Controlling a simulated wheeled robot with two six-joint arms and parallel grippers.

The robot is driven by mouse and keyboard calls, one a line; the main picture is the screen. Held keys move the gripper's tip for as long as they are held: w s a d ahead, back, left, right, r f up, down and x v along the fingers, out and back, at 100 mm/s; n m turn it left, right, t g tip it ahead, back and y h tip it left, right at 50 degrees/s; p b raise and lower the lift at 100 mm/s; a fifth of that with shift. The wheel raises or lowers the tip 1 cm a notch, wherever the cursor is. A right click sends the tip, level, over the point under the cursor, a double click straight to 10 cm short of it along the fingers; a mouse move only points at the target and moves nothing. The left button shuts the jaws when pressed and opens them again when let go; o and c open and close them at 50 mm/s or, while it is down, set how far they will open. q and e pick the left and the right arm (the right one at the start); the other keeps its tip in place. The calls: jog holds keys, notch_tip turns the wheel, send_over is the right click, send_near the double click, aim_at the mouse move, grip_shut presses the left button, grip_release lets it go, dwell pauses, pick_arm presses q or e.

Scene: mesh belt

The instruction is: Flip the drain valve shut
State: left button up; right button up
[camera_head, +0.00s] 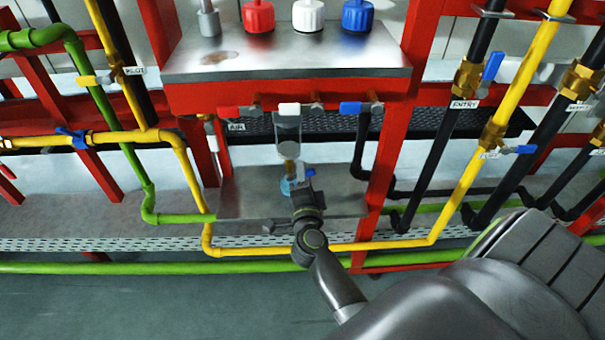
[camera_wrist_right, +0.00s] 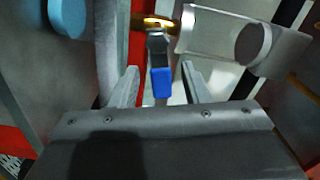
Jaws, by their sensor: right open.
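The drain valve is a small brass fitting (camera_head: 291,167) under a clear cylinder (camera_head: 288,133) on the red rack. Its blue-tipped lever (camera_head: 310,172) shows just above my right gripper (camera_head: 302,187). In the right wrist view, the brass fitting (camera_wrist_right: 158,22) is at the top and the blue lever (camera_wrist_right: 160,82) points down toward my gripper (camera_wrist_right: 159,80), crosswise to the cylinder. The lever tip is between the two open fingers, with gaps on both sides. My left gripper is not in view.
A light-blue cup (camera_head: 287,188) stands below the valve, beside my right gripper; it also shows in the right wrist view (camera_wrist_right: 70,16). A metal shelf (camera_head: 245,195) lies beneath. Yellow pipe (camera_head: 380,246) and green pipe (camera_head: 150,267) run low in front.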

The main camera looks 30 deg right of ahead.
grip_shut()
jog(key=m, duration=0.1)
jog(key=f+m, duration=0.1)
jog(key=m, duration=0.1)
jog(key=shift+s, duration=0.1)
dwell(0.5)
grip_release()
dwell(0.3)
